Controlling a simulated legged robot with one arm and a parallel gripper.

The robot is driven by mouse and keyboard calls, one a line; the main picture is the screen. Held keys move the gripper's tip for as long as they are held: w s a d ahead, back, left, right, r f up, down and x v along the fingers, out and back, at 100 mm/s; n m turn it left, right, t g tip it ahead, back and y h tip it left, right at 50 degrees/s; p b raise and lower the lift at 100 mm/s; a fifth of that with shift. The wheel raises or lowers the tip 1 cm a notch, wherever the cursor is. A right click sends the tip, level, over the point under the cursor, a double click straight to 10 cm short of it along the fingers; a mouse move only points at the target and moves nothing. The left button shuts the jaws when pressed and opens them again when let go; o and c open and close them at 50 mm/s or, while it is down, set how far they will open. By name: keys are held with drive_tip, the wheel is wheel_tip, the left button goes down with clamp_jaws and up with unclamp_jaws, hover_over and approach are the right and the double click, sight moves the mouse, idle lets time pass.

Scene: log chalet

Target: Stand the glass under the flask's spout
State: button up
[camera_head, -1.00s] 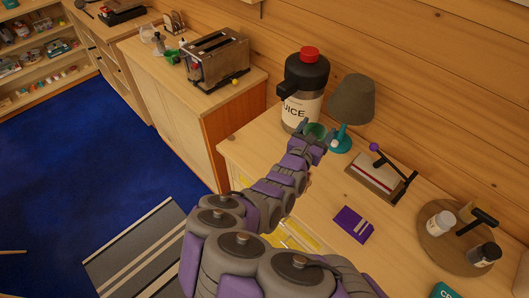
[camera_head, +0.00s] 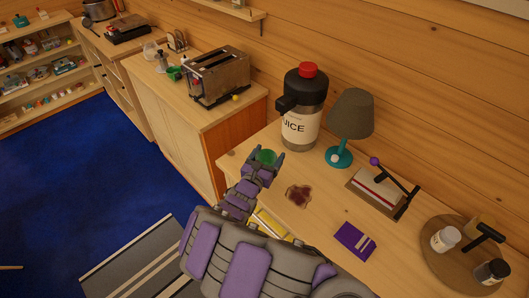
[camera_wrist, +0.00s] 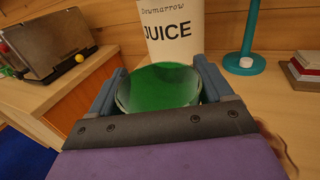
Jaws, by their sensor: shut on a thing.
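The green glass (camera_head: 265,157) is between the fingers of my gripper (camera_head: 264,160), near the counter's left edge. In the wrist view the glass (camera_wrist: 160,88) looks upright, its round rim between the two blue-grey fingers (camera_wrist: 163,90). The flask (camera_head: 301,125) stands behind it, with a JUICE label, black top and red cap. Its black spout (camera_head: 286,104) points left and towards me. The glass appears in front of the flask and lower than the spout; I cannot tell whether it touches the counter. In the wrist view only the flask's labelled lower part (camera_wrist: 170,40) shows.
A teal lamp (camera_head: 349,115) stands right of the flask. A dark red-brown patch (camera_head: 299,195) and a purple packet (camera_head: 355,241) lie on the counter. Further right are a book stand (camera_head: 380,187) and a round tray (camera_head: 440,262). A toaster (camera_head: 217,75) stands on the left cabinet.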

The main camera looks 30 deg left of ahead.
drive_tip(key=w+a+f, duration=0.1)
drive_tip(key=w, duration=0.1)
drive_tip(key=w+a+f+b, duration=0.1)
drive_tip(key=a, duration=0.1)
drive_tip(key=w+a+f+b, duration=0.1)
drive_tip(key=w+f, duration=0.1)
drive_tip(key=shift+w+a, duration=0.3)
drive_tip(key=shift+w, duration=0.05)
drive_tip(key=shift+a+f, duration=0.1)
drive_tip(key=shift+f, duration=0.15)
drive_tip(key=shift+a, duration=0.15)
drive_tip(key=o, duration=1)
drive_tip(key=shift+a, duration=0.15)
drive_tip(key=shift+o, duration=0.3)
drive_tip(key=shift+d, duration=0.25)
drive_tip(key=s, duration=0.4)
drive_tip(key=s+p, duration=0.1)
drive_tip(key=s, duration=0.3)
drive_tip(key=s+p, duration=0.1)
drive_tip(key=s, duration=0.3)
drive_tip(key=shift+d, duration=0.4)
